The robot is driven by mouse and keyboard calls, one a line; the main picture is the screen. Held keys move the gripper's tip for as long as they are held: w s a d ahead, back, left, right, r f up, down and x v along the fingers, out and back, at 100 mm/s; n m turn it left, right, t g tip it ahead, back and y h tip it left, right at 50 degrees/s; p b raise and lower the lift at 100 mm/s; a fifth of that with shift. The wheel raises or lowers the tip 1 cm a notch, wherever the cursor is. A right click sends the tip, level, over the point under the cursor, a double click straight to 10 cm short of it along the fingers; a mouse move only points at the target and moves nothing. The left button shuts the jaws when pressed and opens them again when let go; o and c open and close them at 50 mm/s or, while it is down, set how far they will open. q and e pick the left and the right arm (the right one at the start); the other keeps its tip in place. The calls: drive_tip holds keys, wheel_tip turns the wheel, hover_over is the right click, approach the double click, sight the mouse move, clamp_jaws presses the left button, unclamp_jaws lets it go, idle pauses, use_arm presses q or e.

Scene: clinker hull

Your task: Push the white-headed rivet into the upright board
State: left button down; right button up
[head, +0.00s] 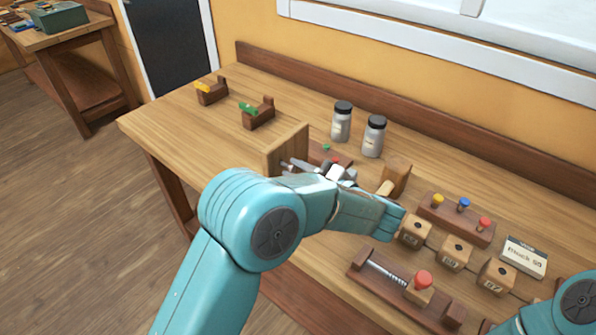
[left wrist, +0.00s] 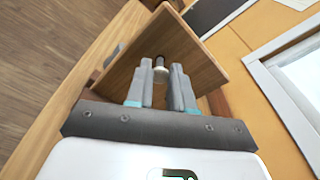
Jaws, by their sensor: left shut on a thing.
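The upright board (head: 288,149) stands on the workbench near its front edge. It fills much of the left wrist view (left wrist: 198,68). My left gripper (head: 287,166) is at the board's right-hand face in the head view. In the left wrist view its two fingers (left wrist: 162,80) are closed on the white-headed rivet (left wrist: 161,70), pale at the near end and dark toward the board. The rivet points at the board; I cannot tell how deep its tip sits. My right gripper is out of view.
Two jars (head: 342,122) stand behind the gripper. A wooden block (head: 396,176) is close right of my wrist. Farther right are a rack of coloured pegs (head: 456,219), several numbered blocks (head: 456,253) and a screw fixture (head: 405,290). Small holders (head: 258,118) stand left; bench between is clear.

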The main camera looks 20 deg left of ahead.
use_arm(q)
drive_tip(key=shift+w+a, duration=0.25)
drive_tip(key=shift+a, duration=0.35)
idle(0.5)
drive_tip(key=c, duration=0.9)
unclamp_jaws()
drive_tip(key=shift+w+a, duration=0.1)
drive_tip(key=v, duration=0.8)
drive_tip(key=shift+w+d+f, duration=0.15)
drive_tip(key=shift+d+f, duration=0.1)
drive_tip(key=shift+f, duration=0.15)
drive_tip(key=shift+a, duration=0.1)
